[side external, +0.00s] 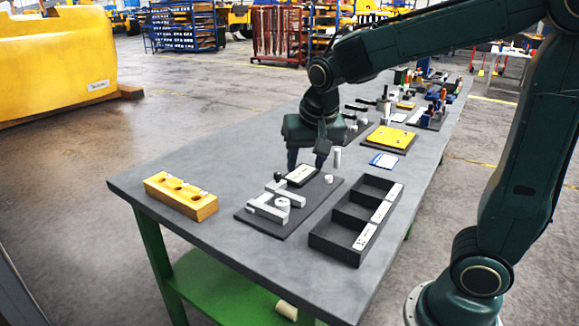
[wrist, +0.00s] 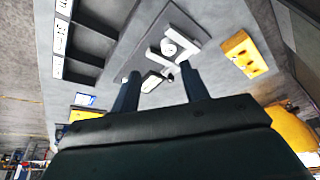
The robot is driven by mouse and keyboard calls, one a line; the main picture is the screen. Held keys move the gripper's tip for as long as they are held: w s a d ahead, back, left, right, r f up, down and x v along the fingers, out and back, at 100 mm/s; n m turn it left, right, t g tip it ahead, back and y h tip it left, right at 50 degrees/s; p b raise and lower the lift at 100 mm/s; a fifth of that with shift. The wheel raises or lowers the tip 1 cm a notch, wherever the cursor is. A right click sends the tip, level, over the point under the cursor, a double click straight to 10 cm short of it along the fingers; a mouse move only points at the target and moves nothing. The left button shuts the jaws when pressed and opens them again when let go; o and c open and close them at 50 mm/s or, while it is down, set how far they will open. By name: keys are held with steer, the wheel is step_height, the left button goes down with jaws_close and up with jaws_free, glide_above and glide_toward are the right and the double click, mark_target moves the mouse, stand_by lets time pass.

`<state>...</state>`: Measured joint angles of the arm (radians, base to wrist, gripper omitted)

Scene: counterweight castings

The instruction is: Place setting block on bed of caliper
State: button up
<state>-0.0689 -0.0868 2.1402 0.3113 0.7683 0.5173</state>
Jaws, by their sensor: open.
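The grey caliper (side external: 265,208), a C-shaped casting, lies on a dark plate (side external: 248,220). A pale round piece (side external: 283,204) sits within its outline; the wrist view shows the caliper too (wrist: 182,38). A small dark block with a white top (side external: 302,174) lies on the plate beyond the caliper; I cannot tell for sure whether it is the setting block. My gripper (side external: 306,164) is open above that end of the plate, fingers pointing down. In the wrist view, the white-topped block (wrist: 152,83) shows between the fingertips (wrist: 160,70), not gripped.
A black tray with three compartments (side external: 325,241) stands right of the plate. A yellow block with holes (side external: 181,199) stands left. A pale upright cylinder (side external: 337,157) and a short white one (side external: 329,179) are close to my gripper. The front table corner is bare.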

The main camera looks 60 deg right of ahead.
steer(key=s+a+r+n+t+y, duration=0.1)
steer(key=s+n, duration=0.3)
steer(key=s, duration=0.4)
steer(key=s+a+r+n+t+y, duration=0.1)
steer(key=s+a+n, duration=0.2)
steer(key=s, duration=0.5)
steer(key=shift+s+n, duration=0.4)
steer(key=shift+n, duration=0.1)
